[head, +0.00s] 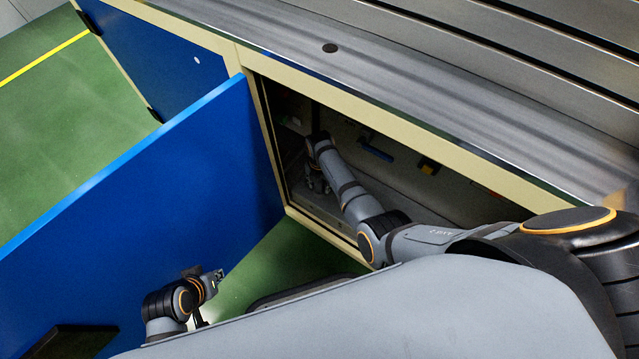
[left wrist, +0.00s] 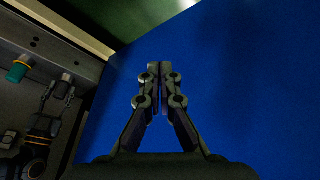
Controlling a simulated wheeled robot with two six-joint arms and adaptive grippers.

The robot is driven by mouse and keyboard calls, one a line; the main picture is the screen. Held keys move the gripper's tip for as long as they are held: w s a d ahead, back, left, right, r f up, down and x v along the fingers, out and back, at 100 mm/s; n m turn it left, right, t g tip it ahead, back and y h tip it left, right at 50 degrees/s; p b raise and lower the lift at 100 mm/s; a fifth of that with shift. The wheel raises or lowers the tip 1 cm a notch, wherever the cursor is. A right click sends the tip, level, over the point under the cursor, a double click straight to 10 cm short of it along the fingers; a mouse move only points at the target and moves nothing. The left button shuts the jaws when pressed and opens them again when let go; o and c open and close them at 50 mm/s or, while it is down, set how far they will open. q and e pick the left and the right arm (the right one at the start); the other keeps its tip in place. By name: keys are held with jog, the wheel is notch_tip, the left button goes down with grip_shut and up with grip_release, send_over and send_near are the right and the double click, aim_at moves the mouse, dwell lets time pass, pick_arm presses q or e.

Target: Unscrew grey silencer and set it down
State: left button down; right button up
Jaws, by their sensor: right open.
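In the head view my right arm reaches into the cabinet, with the right gripper (head: 316,184) in shadow, and the silencer cannot be made out there. My left gripper (head: 217,276) is outside, in front of the blue door. In the left wrist view its fingers (left wrist: 159,68) are together and empty.
The blue door (head: 150,200) stands open beside the cabinet opening. Blue (head: 376,151) and yellow (head: 428,166) parts sit deeper inside. The cabinet frame (head: 400,136) bounds the opening.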

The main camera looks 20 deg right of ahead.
jog(key=c, duration=0.6)
jog(key=n, duration=0.7)
jog(key=shift+c, duration=0.2)
jog(key=o, duration=0.6)
jog(key=shift+o, duration=0.2)
jog(key=m, duration=0.4)
jog(key=shift+m, duration=0.3)
jog(key=m, duration=0.2)
jog(key=shift+m, duration=0.3)
jog(key=shift+c, duration=0.5)
